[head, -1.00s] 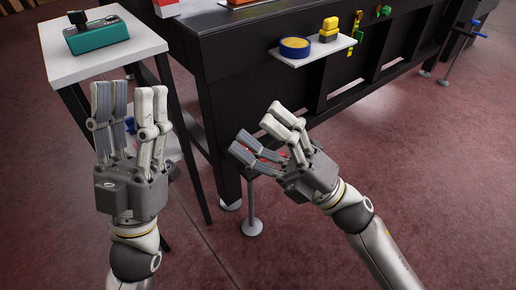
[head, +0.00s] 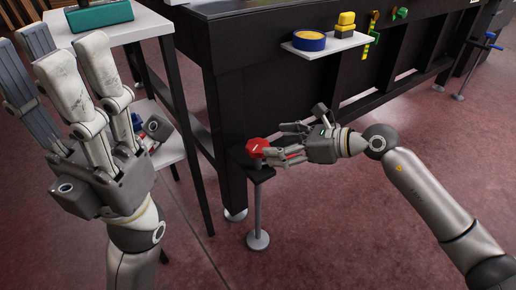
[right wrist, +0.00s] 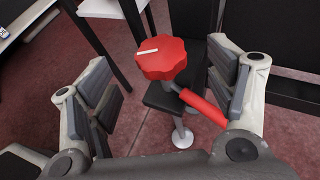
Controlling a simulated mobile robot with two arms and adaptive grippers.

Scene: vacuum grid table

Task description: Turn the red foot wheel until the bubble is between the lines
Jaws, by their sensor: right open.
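The red foot wheel (head: 257,147) is low at the table's near corner, on a dark bracket. In the right wrist view the red wheel (right wrist: 160,60) is a lobed knob with a white mark on top, and a red bar (right wrist: 205,106) runs from below it toward the right finger. My right gripper (head: 280,142) is open, pointing left at the wheel. The wheel shows between and beyond its fingers, with no clear contact. My left gripper (head: 58,65) is open and empty, raised at the left. I cannot see a bubble or its lines.
The black table (head: 225,105) stands behind the wheel. A white shelf (head: 330,46) on it holds a blue-and-yellow round piece (head: 309,41) and yellow blocks (head: 346,23). A white side stand (head: 148,24) with a teal box (head: 100,16) is at upper left.

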